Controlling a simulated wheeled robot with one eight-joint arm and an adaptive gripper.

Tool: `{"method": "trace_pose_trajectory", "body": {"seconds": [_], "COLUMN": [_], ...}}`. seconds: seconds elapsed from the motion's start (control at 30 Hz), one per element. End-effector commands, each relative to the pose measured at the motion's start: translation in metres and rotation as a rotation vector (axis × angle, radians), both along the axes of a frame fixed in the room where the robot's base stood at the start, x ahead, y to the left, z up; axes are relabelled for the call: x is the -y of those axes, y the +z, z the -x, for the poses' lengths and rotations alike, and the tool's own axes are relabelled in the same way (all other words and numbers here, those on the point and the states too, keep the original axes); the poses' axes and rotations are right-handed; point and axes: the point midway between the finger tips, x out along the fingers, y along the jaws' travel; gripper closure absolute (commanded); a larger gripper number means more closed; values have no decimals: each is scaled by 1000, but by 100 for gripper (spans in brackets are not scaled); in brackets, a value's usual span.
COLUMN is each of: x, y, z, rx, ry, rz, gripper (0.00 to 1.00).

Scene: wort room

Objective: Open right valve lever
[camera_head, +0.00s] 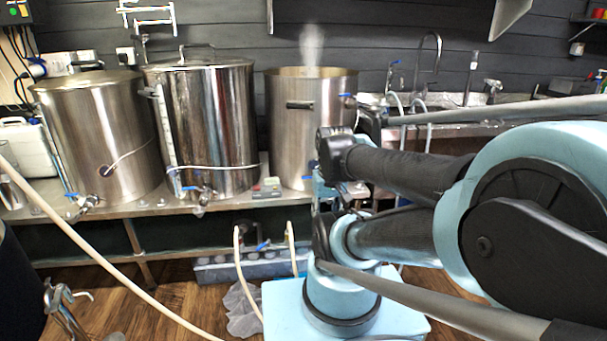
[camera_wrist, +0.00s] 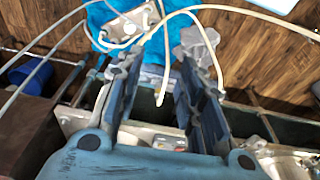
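The right kettle (camera_head: 292,125) is a steel pot on the bench, with steam above it. A small blue part (camera_head: 312,165) shows low on its front, beside my arm. It may be the right valve lever, but my arm hides most of that area. In the wrist view my gripper (camera_wrist: 160,68) has its two dark fingers well apart, with nothing held between them. A hose end shows in the gap, apparently beyond the fingers. I cannot make out the right valve lever in the wrist view.
The middle kettle (camera_head: 205,125) and left kettle (camera_head: 98,130) stand to the left with blue-levered valves. A small control box (camera_head: 267,187) sits on the bench edge. Pale hoses (camera_head: 239,270) hang below, near a grey pump unit (camera_head: 215,270). A sink counter (camera_head: 465,112) is behind my arm.

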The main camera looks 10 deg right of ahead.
Motion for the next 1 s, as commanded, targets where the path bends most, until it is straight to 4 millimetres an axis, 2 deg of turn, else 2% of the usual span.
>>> {"method": "trace_pose_trajectory", "body": {"seconds": [0.17, 0.23, 0.37, 0.67, 1.0], "x": [0, 0, 2, 6, 2], "y": [0, 7, 19, 69, 111], "z": [0, 7, -4, -61, -145], "rx": [0, 10, 1, -30, -40], "ry": [-1, -7, -54, -297, -602], "rz": [0, 0, 1, 17, 49], "gripper": [65, 65, 65, 65, 65]}}
